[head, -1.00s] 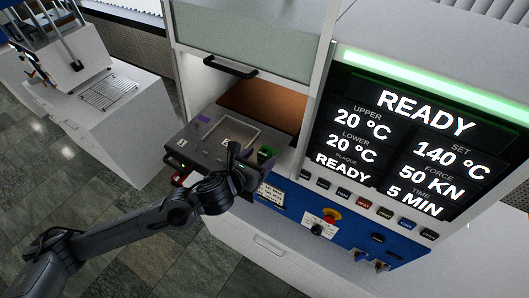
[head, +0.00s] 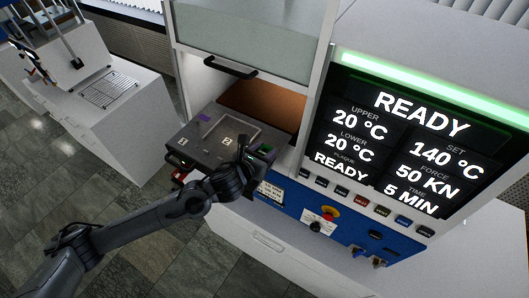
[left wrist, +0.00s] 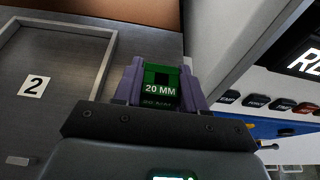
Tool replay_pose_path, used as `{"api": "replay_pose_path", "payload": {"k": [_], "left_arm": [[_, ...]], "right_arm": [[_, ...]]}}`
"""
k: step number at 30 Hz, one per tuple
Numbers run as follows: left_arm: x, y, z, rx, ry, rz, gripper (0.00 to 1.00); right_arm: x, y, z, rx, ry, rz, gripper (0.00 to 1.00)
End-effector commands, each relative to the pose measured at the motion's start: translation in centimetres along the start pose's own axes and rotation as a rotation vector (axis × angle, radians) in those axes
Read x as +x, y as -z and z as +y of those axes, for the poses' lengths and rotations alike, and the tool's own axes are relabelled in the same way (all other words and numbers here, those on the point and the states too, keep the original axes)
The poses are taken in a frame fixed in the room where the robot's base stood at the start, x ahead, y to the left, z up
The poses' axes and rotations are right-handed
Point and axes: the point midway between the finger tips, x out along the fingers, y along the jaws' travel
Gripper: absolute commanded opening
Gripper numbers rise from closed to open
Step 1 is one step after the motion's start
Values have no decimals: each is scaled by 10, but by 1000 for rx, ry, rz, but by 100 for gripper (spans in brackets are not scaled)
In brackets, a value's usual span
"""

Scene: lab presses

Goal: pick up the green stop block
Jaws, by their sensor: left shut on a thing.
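The green stop block (left wrist: 160,77), marked "20 MM", sits between the two purple fingers of my left gripper (left wrist: 160,88) in the left wrist view. The fingers are shut on it, one on each side. In the head view my left gripper (head: 259,155) is at the right corner of the grey metal plate (head: 190,146), and a little green of the block shows there, mostly hidden. I cannot tell whether the block touches the plate. My right gripper is in neither view.
The plate has a square recess (head: 231,137) and a label "2" (left wrist: 33,87). The press opening with a brown back surface (head: 262,105) lies behind.

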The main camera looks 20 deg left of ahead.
Motion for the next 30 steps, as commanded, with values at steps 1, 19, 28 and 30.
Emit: {"api": "replay_pose_path", "payload": {"k": [1,19,28,30], "left_arm": [[0,0,0,0,0,-1,8],[-11,-29,0,1,1,-6,8],[-35,-60,-49,0,6,-6,8],[-41,-67,-62,-1,5,-5,8]], "right_arm": [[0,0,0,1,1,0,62],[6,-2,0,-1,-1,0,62],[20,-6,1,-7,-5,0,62],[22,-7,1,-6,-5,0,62]]}}
